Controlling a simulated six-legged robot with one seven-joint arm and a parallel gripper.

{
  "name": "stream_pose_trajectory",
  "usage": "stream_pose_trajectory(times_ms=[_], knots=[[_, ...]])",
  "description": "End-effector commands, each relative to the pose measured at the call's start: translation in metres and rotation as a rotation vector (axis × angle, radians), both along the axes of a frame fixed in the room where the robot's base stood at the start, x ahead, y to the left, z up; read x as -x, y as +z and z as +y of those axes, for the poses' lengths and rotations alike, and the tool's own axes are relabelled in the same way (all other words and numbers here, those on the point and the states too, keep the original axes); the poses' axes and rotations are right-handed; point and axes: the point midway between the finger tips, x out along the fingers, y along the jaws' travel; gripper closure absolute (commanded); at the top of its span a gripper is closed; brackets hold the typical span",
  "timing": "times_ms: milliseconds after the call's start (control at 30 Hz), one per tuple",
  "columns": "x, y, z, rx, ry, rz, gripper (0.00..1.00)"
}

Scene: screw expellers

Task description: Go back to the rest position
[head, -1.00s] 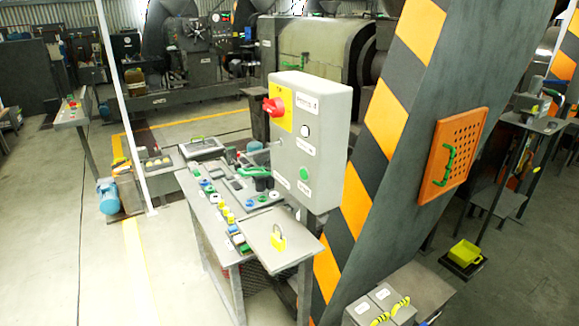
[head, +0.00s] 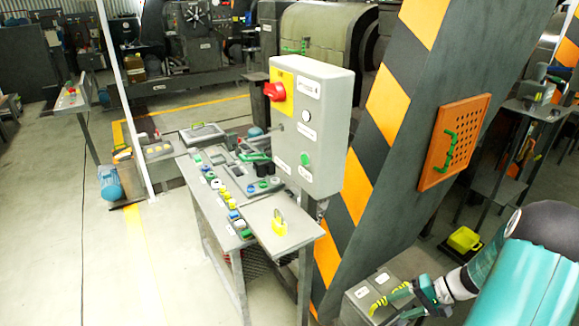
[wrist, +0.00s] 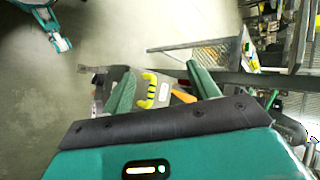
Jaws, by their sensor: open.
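Beyond and between the fingers is a grey box with a yellow handle (wrist: 149,90). The fingers partly overlap the boxes in the head view, and I cannot tell whether they touch. My arm comes in from the right edge.
A grey control box (head: 322,125) with a red switch stands above a bench (head: 280,222) with small coloured parts. A striped pillar (head: 375,150) carries an orange perforated panel (head: 452,143). A yellow bin (head: 464,239) is at the right.

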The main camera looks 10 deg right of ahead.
Motion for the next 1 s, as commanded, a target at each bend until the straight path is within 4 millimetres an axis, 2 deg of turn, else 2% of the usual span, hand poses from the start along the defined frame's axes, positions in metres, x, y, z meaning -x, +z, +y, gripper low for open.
stream_pose_trajectory(times_ms=[33,100,300,467,700,1000], knots=[[-0.006,0.02,0.012,0.045,0.041,0.01,0.4],[-0.011,0.042,0.026,0.102,0.083,0.028,0.4],[-0.016,0.103,0.071,0.272,0.188,0.056,0.4],[-0.012,0.147,0.108,0.409,0.252,0.051,0.4],[0.006,0.205,0.161,0.609,0.316,-0.004,0.4],[0.046,0.262,0.217,0.822,0.342,-0.15,0.4]])
